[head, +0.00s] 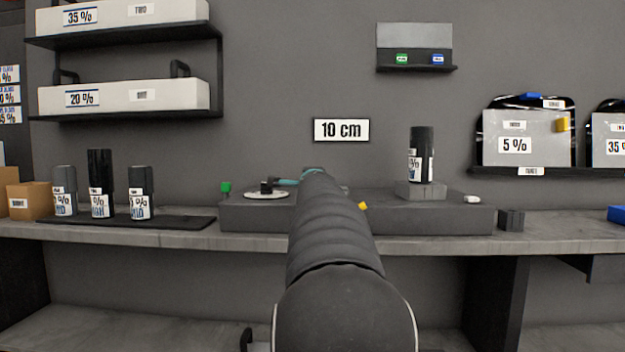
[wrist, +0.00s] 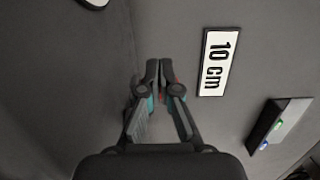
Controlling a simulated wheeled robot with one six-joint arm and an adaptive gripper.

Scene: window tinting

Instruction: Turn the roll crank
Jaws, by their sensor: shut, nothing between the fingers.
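A pale disc with a black knob (head: 266,190) lies on the left part of the long grey bench unit (head: 440,213); it looks like the crank, but I cannot be sure. A dark roll (head: 421,155) with a white label stands upright on a grey block at the unit's right. My gripper shows in the wrist view (wrist: 160,68), its fingers shut together and empty. In the head view my arm hides most of it; a teal part (head: 285,182) shows just right of the knob. I cannot tell whether it touches the knob.
Several labelled rolls (head: 100,184) stand on a dark mat at the left. A "10 cm" sign (head: 341,130) hangs on the wall, also in the wrist view (wrist: 215,62). Shelves line the wall.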

